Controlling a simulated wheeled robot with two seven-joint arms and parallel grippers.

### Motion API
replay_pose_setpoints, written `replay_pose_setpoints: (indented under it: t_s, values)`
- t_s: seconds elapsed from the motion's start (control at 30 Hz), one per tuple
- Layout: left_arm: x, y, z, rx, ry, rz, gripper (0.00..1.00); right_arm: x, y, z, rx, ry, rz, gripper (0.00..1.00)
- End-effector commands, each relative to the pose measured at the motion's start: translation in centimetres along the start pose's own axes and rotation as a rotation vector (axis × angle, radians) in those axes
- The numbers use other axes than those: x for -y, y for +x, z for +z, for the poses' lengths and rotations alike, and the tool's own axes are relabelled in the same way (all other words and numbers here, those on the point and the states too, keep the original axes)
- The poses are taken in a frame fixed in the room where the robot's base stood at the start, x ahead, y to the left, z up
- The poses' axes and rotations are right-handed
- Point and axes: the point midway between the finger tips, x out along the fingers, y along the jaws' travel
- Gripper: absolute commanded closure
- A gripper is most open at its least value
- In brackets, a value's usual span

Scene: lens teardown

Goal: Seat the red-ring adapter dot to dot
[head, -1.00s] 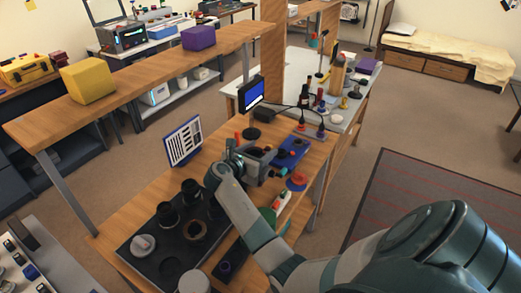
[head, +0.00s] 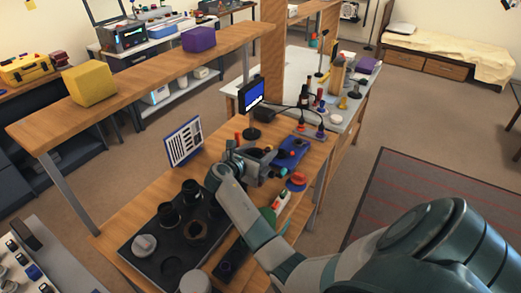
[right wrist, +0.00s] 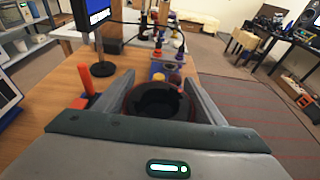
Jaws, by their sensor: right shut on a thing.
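My right gripper (head: 268,163) is over the wooden bench, left of the blue tray, with its fingers closed around a part. In the right wrist view the gripper (right wrist: 160,104) grips a dark round ring part with a reddish rim (right wrist: 158,101), apparently the red-ring adapter; its dots cannot be made out. In the head view the arm and fingers mostly hide this part. A blue tray (head: 291,152) with small dark parts lies just beyond the gripper. A separate red ring-shaped thing (head: 297,181) lies right of the gripper. My left gripper is not in view.
A black tray (head: 140,252) with several dark lens parts fills the near bench. A striped chart (head: 184,143) stands left and a small monitor (head: 251,92) behind. A red upright piece (right wrist: 86,82) stands left of the gripper. A wooden shelf (head: 150,75) runs above the bench's left side.

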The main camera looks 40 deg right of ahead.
Motion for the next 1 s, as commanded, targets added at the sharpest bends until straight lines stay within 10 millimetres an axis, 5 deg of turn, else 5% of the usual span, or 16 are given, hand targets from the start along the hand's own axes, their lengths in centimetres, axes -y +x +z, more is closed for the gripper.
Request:
replay_pose_setpoints:
  t_s: [1.0]
  values:
    - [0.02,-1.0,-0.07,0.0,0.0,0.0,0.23,0.01,-0.03,0.17,0.001,-0.001,0.0,0.65]
